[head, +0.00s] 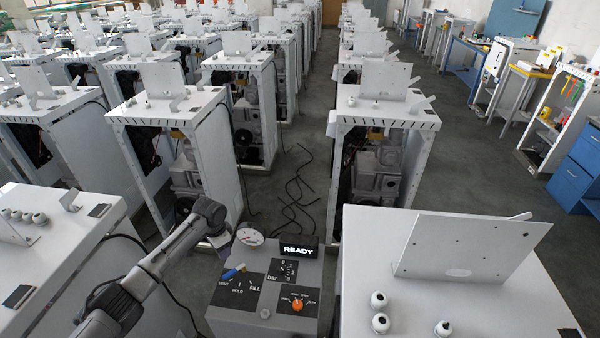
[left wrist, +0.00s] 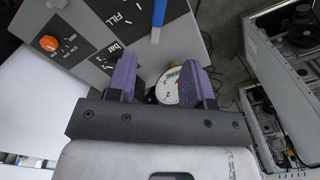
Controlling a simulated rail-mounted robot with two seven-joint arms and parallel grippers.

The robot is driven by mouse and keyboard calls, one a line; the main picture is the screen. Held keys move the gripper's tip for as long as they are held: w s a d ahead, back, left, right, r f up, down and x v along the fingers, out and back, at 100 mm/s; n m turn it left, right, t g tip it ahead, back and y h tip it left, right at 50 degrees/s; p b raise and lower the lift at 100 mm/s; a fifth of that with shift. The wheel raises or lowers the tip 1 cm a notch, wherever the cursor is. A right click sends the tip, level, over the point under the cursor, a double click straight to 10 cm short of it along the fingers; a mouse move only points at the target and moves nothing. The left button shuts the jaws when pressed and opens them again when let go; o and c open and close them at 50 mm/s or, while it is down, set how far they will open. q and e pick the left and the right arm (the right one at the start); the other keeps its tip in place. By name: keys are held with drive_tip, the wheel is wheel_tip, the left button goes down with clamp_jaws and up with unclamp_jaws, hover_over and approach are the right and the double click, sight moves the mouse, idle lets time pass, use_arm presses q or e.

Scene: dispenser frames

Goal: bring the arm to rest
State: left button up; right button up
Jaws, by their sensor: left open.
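My left arm comes in from the lower left of the head view and bends down at the left edge of a grey control box (head: 250,322). The left gripper (left wrist: 156,78) shows in the left wrist view with two purple-padded fingers apart and nothing held between them. A round white dial gauge (head: 250,237) on the box appears between and beyond the fingers in the wrist view (left wrist: 170,88); I cannot tell whether they touch. A blue lever handle (head: 234,272) points between the FILL and HOLD labels area. My right gripper is in neither view.
The box carries a lit READY display (head: 298,248), a bar selector (head: 287,270) and an orange knob (head: 297,305). A white cabinet (head: 380,220) stands close at right, another at lower left. Rows of dispenser frames (head: 385,115) fill the back. Loose black cables lie on the aisle floor.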

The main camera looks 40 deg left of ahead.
use_arm(q)
drive_tip(key=w+d+r+t+y, duration=0.2)
drive_tip(key=w+d+r, duration=0.1)
drive_tip(key=r, duration=0.2)
drive_tip(key=w+d+r+t+y, duration=0.2)
drive_tip(key=w+r, duration=0.1)
drive_tip(key=r, duration=0.3)
drive_tip(key=s+d+r+t, duration=0.1)
drive_tip(key=d+r+t, duration=0.15)
drive_tip(key=d, duration=0.75)
drive_tip(key=s+d+f+t+h, duration=0.1)
drive_tip(key=s+d+f, duration=0.1)
drive_tip(key=s+d, duration=0.6)
drive_tip(key=s+d+f+t+h, duration=0.1)
drive_tip(key=s+d+f+h, duration=0.15)
drive_tip(key=s+d, duration=0.55)
drive_tip(key=s+d+f+g, duration=0.2)
drive_tip(key=s+f, duration=0.3)
drive_tip(key=s, duration=0.3)
drive_tip(key=s+d+f+g, duration=0.3)
drive_tip(key=s+f, duration=0.2)
drive_tip(key=s, duration=0.2)
wheel_tip(320, 180, up, 14)
drive_tip(key=p, duration=1.4)
drive_tip(key=shift+a+r+h+p, duration=0.15)
drive_tip(key=shift+h+p, duration=0.2)
drive_tip(key=shift+p, duration=0.05)
